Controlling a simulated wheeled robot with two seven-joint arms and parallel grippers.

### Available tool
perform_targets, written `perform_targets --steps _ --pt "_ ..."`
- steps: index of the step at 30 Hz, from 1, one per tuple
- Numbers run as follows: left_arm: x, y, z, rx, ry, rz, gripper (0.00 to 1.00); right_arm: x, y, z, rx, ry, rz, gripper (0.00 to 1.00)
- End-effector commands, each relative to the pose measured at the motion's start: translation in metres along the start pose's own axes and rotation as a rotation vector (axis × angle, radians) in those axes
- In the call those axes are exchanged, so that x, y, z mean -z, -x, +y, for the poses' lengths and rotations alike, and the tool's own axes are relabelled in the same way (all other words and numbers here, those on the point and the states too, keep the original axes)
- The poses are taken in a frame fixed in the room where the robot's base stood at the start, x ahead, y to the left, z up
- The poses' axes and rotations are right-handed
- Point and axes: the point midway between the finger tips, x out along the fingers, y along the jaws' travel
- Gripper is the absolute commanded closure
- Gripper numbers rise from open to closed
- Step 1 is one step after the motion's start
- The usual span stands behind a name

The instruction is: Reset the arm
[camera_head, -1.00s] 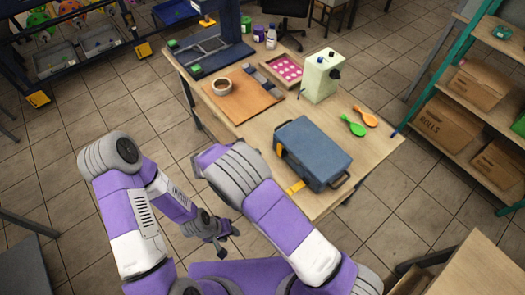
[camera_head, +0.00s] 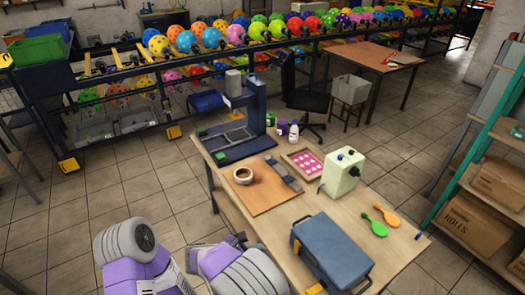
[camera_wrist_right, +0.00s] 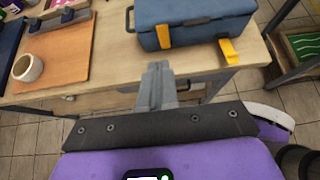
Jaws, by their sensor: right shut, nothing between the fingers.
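My right gripper (camera_wrist_right: 158,85) is shut and empty in the right wrist view, with its fingertips at the table's front edge and apart from the objects on it. In the head view, the right gripper (camera_head: 238,240) is a small dark shape just past my right arm (camera_head: 235,268). My left arm (camera_head: 135,255) shows at the bottom left. Its gripper is out of the picture.
The wooden table (camera_head: 300,210) holds a blue toolbox (camera_head: 330,248), a brown board (camera_head: 275,198) with a cup (camera_head: 243,176), a pale green machine (camera_head: 342,172) and a press (camera_head: 245,125). Shelves with cardboard boxes (camera_head: 480,222) stand right. The floor on the left is clear.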

Motion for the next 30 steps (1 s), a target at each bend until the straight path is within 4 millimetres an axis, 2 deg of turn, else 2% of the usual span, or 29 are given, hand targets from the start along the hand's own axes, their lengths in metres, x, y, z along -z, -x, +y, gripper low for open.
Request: perform_targets --steps 4,7,10,12,15,18,21,23,27,30 --pt "0.0 -0.001 0.0 0.0 0.0 0.0 0.57 0.008 -0.012 -0.007 0.025 -0.011 0.039 1.0" --pt "0.0 -0.003 -0.001 0.0 0.0 0.0 0.57 0.031 -0.041 -0.028 0.096 -0.055 0.157 1.0" --pt "0.0 -0.006 -0.002 0.0 0.0 0.0 0.57 0.072 -0.078 -0.068 0.232 -0.167 0.361 1.0" --pt "0.0 -0.009 -0.004 0.0 0.0 0.0 0.57 0.108 -0.097 -0.104 0.364 -0.302 0.531 1.0" --pt "0.001 -0.013 -0.005 0.0 0.0 0.0 0.57 0.15 -0.105 -0.147 0.564 -0.544 0.739 1.0" --pt "0.001 -0.017 -0.006 0.0 0.0 0.0 0.57 0.18 -0.102 -0.178 0.771 -0.83 0.891 1.0" --pt "0.001 -0.02 -0.008 0.0 0.0 0.0 0.57 0.197 -0.098 -0.199 0.977 -1.151 0.98 1.0" --pt "0.001 -0.022 -0.009 0.0 0.0 0.0 0.57 0.201 -0.097 -0.208 1.091 -1.348 0.999 1.0" --pt "0.001 -0.026 -0.01 0.0 0.0 0.0 0.57 0.2 -0.103 -0.226 1.292 -1.748 0.961 1.0" --pt "0.001 -0.027 -0.01 0.0 0.0 0.0 0.57 0.196 -0.109 -0.236 1.372 -1.939 0.908 1.0"
